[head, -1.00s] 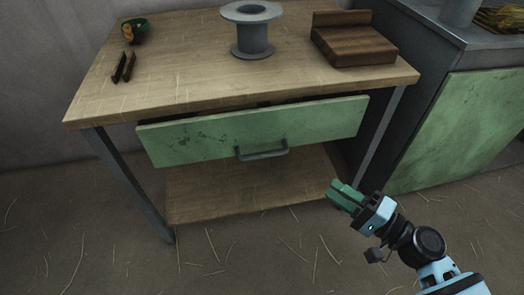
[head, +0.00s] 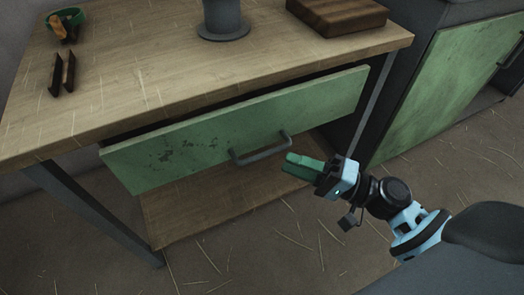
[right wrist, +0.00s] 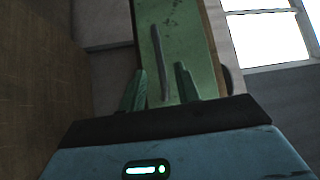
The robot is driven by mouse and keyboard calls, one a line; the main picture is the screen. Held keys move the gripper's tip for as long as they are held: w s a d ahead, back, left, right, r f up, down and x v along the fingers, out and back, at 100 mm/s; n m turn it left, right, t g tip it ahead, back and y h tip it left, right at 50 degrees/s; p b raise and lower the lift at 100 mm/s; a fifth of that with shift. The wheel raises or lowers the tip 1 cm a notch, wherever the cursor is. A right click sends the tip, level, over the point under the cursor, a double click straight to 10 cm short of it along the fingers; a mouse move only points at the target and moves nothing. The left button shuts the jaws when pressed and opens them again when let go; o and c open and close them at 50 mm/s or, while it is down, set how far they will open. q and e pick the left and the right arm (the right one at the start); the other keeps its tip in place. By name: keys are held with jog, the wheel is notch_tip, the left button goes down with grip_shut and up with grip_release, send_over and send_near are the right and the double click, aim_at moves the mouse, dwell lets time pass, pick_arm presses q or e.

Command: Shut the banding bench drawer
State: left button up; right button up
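The green drawer (head: 205,140) of the wooden-topped bench (head: 150,85) stands partly pulled out, with a dark gap between its front and the tabletop. Its dark bar handle (head: 262,150) is at the middle of the front. My right gripper (head: 290,167) is just right of the handle in the head view, apparently short of it. In the right wrist view its two green fingers (right wrist: 157,90) are apart with nothing between them, and the drawer front (right wrist: 185,45) and handle (right wrist: 160,60) show beyond. My left gripper is out of view.
A green-fronted cabinet (head: 440,90) stands at the right. The straw-strewn floor (head: 260,255) in front is open.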

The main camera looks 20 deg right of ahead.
aim_at(265, 152)
jog(key=x, duration=0.7)
grip_shut()
dwell(0.3)
